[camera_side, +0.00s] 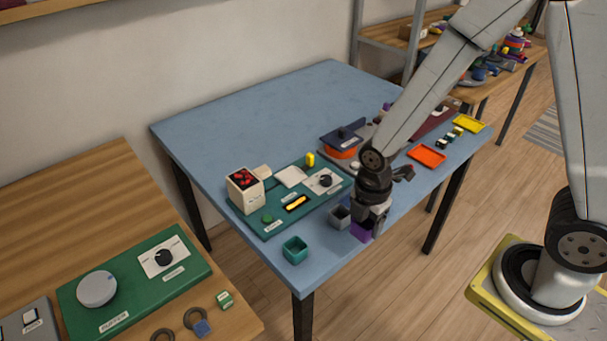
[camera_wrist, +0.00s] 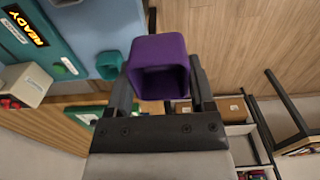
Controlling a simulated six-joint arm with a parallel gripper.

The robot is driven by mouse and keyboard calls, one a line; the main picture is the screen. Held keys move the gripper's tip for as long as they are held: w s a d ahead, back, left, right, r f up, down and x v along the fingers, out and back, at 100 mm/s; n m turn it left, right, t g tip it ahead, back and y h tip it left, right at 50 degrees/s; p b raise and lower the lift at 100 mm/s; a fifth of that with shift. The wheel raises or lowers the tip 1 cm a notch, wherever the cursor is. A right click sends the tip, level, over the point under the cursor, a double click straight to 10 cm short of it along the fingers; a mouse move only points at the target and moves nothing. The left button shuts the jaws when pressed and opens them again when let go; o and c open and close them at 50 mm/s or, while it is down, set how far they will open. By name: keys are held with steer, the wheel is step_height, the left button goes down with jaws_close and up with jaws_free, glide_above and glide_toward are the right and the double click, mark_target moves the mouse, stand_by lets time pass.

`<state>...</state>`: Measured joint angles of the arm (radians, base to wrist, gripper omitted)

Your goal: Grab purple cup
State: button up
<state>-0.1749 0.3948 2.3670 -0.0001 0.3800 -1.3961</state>
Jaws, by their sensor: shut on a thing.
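The purple cup (camera_wrist: 158,52) is a small square cup, held between the two fingers of my gripper (camera_wrist: 160,85) in the wrist view. My gripper is shut on it. In the side view the purple cup (camera_side: 361,232) shows just below my gripper (camera_side: 368,218), at the front edge of the blue table. Most of the cup is hidden behind the fingers there. I cannot tell from the side view whether it touches the table.
A grey cup (camera_side: 340,216) stands close left of my gripper, and a teal cup (camera_side: 295,250) stands further left near the table corner. A green panel (camera_side: 270,226) with a white box (camera_side: 245,190) lies behind them. The back left of the blue table (camera_side: 235,120) is clear.

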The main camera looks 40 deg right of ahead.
steer(key=shift+s+d+r, duration=0.1)
steer(key=shift+s+r, duration=0.2)
steer(key=shift+s, duration=0.3)
steer(key=shift+s+d+r, duration=0.1)
steer(key=shift+s+r, duration=0.15)
steer(key=shift+s, duration=0.35)
steer(key=shift+w, duration=0.1)
